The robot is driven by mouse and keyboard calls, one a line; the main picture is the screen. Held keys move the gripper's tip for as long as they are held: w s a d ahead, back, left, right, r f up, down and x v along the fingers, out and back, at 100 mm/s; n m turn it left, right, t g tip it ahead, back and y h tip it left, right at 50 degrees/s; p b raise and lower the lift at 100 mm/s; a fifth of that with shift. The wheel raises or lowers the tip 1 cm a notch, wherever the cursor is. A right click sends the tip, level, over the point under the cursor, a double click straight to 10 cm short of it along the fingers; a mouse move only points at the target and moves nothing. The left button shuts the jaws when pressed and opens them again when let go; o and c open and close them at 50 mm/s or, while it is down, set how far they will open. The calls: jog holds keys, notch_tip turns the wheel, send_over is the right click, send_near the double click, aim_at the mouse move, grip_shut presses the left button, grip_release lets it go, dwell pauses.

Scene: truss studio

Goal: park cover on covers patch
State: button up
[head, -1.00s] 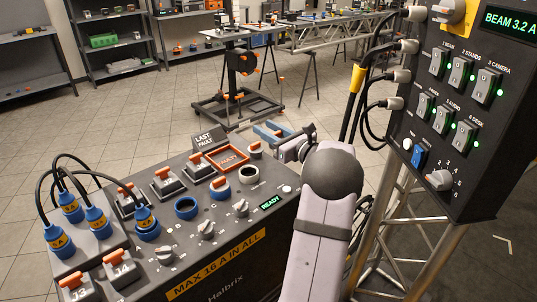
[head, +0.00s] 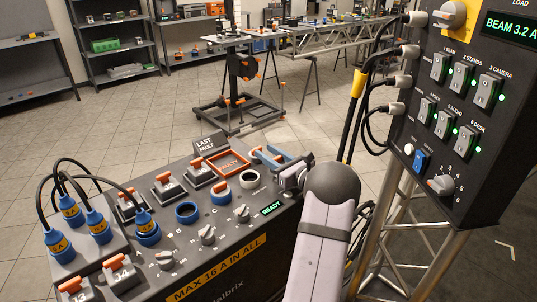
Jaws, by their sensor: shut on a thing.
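My gripper (head: 269,156), with blue fingers, is low over the far right end of the console top. It is shut on a cover with an orange grip, which is mostly hidden by the fingers and the wrist. I cannot tell whether this cover is touching the console or lifted. Another orange-gripped cover (head: 221,191) sits on a round blue socket nearer to me.
An uncovered pale ring socket (head: 250,179) and an open blue socket (head: 187,212) are nearby. Orange-handled switches (head: 166,187) and blue plugs with black cables (head: 98,224) fill the left side. A LAST FAULT sign (head: 210,143) stands behind the frame. A switch panel (head: 470,100) rises at right.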

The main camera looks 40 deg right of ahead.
jog(key=shift+f, duration=0.1)
jog(key=shift+f+b, duration=0.35)
jog(key=shift+b, duration=0.05)
jog(key=shift+f, duration=0.2)
jog(key=o, duration=1)
jog(key=shift+r, duration=0.15)
jog(key=shift+r+p, duration=0.45)
jog(key=shift+r, duration=0.1)
jog(key=s, duration=1.2)
jog(key=shift+b, duration=0.4)
